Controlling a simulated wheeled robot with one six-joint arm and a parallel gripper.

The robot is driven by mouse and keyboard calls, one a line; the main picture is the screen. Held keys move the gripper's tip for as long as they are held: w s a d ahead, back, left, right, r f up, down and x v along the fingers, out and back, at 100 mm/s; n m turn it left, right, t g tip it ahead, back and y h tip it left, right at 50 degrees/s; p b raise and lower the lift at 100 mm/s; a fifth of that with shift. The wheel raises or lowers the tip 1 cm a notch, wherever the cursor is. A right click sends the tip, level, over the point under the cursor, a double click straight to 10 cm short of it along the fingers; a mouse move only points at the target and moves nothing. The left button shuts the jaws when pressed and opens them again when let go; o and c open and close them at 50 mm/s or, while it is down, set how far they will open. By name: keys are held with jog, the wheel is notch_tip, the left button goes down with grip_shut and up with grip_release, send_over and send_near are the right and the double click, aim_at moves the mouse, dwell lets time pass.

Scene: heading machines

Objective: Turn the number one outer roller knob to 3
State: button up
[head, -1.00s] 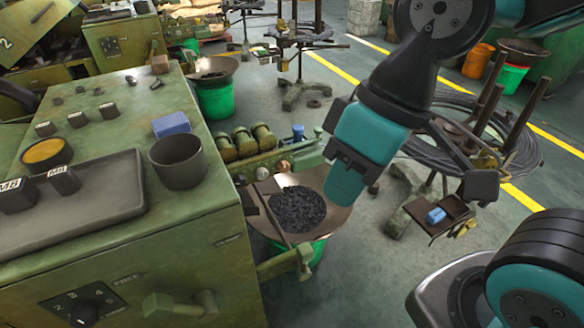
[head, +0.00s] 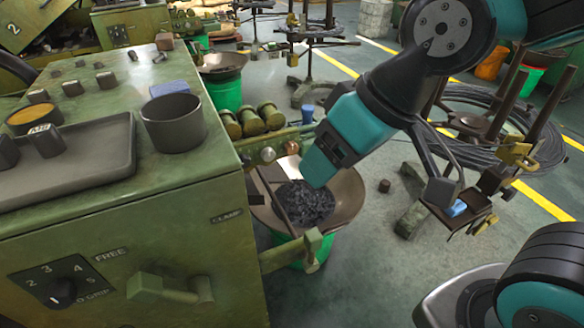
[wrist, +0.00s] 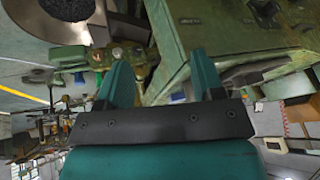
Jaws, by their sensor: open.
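A dark rotary knob (head: 62,292) sits on the front of the green machine, at the lower left in the head view. Numbers 2 to 5 are printed around it; a pale mark shows on its lower left side. I cannot read a label naming the roller. My gripper (head: 319,164) hangs to the right of the machine, over a bowl of dark pieces, well apart from the knob. In the wrist view its two teal fingers (wrist: 162,82) stand apart with nothing between them.
A green lever (head: 170,288) sticks out right of the knob, and a clamp handle (head: 292,252) projects from the machine's side. A grey tray (head: 100,165) and dark cup (head: 172,122) stand on top. The bowl (head: 347,190) is below my gripper. A wire coil lies at right.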

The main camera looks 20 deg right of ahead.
jog(key=w+d+f+m+t+b, duration=0.1)
jog(key=w+f+t+b, duration=0.25)
jog(key=f+b, duration=0.4)
jog(key=w+d+f+t+b, duration=0.25)
jog(key=w+f+b, duration=0.25)
jog(key=f+b, duration=0.25)
jog(key=t+h+b, duration=0.2)
jog(key=t+b, duration=0.6)
jog(key=b, duration=0.2)
send_near(292, 150)
jog(key=w+p, duration=0.2)
jog(key=w, duration=0.1)
jog(key=w+a+p, duration=0.1)
jog(key=w, duration=0.3)
jog(key=w+p, duration=0.2)
jog(key=w, duration=0.2)
jog(key=shift+a+f+p, duration=0.2)
jog(key=shift+p, duration=0.1)
jog(key=shift+s, duration=0.1)
